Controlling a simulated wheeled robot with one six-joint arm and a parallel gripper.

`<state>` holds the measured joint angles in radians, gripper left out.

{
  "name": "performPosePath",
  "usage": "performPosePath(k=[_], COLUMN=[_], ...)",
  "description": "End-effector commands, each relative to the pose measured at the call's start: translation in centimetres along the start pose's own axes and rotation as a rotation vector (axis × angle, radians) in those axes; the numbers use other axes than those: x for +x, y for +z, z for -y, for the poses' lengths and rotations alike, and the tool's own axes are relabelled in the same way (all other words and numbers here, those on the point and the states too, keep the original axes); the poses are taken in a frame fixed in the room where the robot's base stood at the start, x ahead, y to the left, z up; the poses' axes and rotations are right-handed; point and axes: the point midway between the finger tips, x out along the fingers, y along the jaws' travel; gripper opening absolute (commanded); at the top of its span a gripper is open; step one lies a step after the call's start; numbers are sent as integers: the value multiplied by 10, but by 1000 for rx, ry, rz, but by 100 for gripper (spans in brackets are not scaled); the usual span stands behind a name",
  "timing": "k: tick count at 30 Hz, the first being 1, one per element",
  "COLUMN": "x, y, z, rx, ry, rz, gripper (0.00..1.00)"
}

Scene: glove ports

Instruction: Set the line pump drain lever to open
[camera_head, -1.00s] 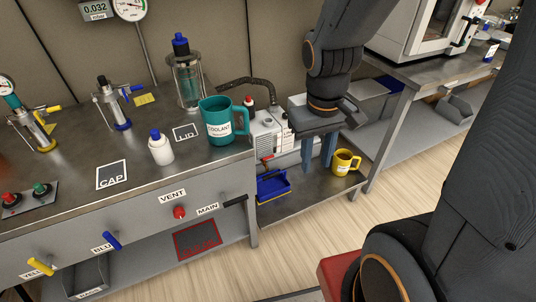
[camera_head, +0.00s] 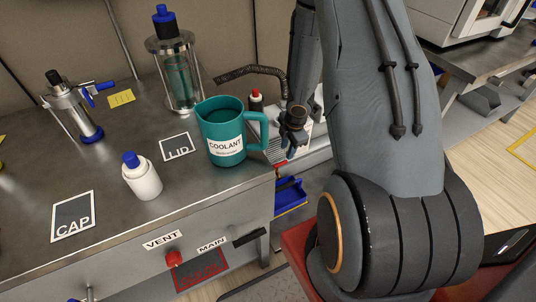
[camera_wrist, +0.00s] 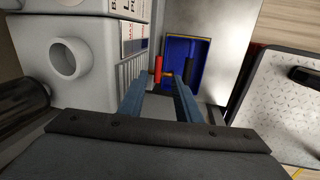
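The line pump is a light grey box with a black hose; its body (camera_head: 317,141) shows in the head view beside the bench, partly hidden by my arm. In the wrist view, the pump body (camera_wrist: 90,90) fills the left, with a round port and labels. A red-handled lever (camera_wrist: 158,70), apparently the drain lever, sticks out near the pump's vented side; its red part (camera_head: 280,166) shows small in the head view. My gripper (camera_wrist: 159,84) is open, its two fingers pointing toward the lever, which appears between the tips. I cannot tell whether they touch. My gripper (camera_head: 291,146) is mostly hidden in the head view.
A blue bin (camera_wrist: 204,68) lies beyond the fingertips. A teal coolant jug (camera_head: 222,145) stands at the bench's right end, close to my wrist. A white bottle (camera_head: 142,180) stands further left. A black MAIN handle (camera_head: 249,237) projects from the bench front.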

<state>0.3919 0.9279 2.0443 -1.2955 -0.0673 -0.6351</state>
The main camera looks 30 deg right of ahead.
Motion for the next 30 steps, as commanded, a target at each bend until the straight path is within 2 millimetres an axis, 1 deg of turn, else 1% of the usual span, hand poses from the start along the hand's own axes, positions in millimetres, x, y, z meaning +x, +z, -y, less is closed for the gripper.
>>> performPosePath(k=[1, 8, 13, 21, 25, 30], x=[7, 23, 44, 75, 84, 88], y=[0, -8, -12, -11, -10, -10], z=[2, 0, -1, -1, -1, -1], rx=[-21, -59, -64, -61, -59, -60], ry=[-2, -2, -2, -2, -1, -1], rz=[-9, -19, -20, -19, -18, -18], gripper=[31, 31, 31, 31, 31, 31])
